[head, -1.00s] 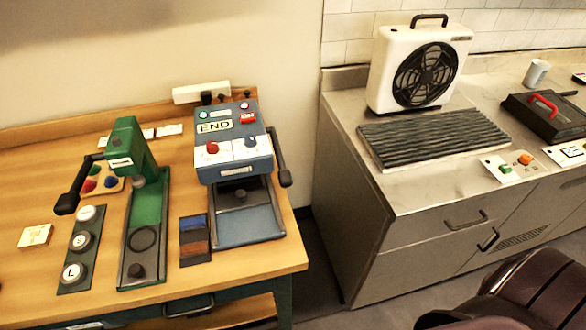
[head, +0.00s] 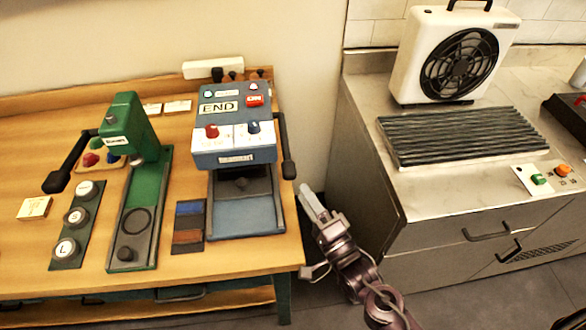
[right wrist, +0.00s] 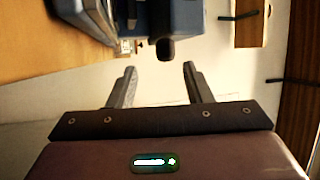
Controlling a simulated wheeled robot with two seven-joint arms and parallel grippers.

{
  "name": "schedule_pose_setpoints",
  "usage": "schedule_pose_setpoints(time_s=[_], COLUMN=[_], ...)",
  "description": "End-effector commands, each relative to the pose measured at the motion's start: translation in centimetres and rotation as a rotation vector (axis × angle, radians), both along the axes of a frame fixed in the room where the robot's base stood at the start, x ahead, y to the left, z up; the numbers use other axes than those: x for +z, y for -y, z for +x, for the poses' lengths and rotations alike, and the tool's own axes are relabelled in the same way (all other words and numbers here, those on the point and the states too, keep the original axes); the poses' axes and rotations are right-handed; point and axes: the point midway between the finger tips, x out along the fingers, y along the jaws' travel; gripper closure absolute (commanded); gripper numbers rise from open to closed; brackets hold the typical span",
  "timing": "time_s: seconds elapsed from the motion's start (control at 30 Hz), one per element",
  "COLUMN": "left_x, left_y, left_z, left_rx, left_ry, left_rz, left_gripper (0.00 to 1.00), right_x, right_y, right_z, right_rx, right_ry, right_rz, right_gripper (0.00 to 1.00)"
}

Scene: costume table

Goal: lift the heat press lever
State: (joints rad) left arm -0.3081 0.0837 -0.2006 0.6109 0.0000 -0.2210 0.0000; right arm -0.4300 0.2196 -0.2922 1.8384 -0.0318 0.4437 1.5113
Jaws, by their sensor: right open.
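The heat press (head: 235,145) is the blue machine with an "END" display and a red and a blue knob, at the right end of the wooden table. Its black lever (head: 288,160) hangs along its right side with the grip end low. My right gripper (head: 311,200) is just below and right of the lever grip, apart from it, beside the table's right edge. In the right wrist view the fingers are open and empty, and the dark lever grip (right wrist: 166,48) shows beyond them, roughly between them. My left gripper is not in view.
A green press (head: 135,180) with a black handle, round stamps (head: 73,222) and colour swatches (head: 189,225) stand left on the table. A gap separates the table from the metal counter (head: 405,170), which carries a white fan (head: 455,55) and a ribbed dark mat (head: 460,135).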

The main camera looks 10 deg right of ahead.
Motion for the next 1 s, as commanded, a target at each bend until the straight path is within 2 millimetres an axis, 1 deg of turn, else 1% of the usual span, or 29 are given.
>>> schedule_pose_setpoints(time_s=[0.03,0.1,0.17,0.37,0.53,0.7,0.9,0.93,1.0], left_x=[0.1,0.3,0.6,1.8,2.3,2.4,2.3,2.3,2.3], left_y=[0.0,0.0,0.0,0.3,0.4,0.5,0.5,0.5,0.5], left_z=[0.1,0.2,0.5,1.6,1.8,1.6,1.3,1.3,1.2], left_rx=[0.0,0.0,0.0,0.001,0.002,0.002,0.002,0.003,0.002], left_ry=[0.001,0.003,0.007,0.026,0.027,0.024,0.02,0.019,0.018], left_rz=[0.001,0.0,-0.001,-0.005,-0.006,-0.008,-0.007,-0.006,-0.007], left_gripper=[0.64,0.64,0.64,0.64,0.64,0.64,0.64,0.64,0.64], right_x=[0.8,1.3,1.5,2.4,2.7,2.8,2.7,2.7,2.7], right_y=[-0.2,-0.4,-0.7,-2.0,-2.8,-3.1,-3.1,-3.1,-3.1], right_z=[0.1,0.6,1.3,4.3,6.2,6.8,6.8,6.8,6.8], right_rx=[0.006,0.009,0.009,0.007,0.007,0.008,0.007,0.007,0.007], right_ry=[0.011,0.016,0.015,0.015,0.012,0.011,0.011,0.011,0.011], right_rz=[0.019,0.028,0.028,0.026,0.025,0.024,0.023,0.023,0.023], right_gripper=[0.55,0.55,0.55,0.55,0.55,0.55,0.55,0.56,0.65])
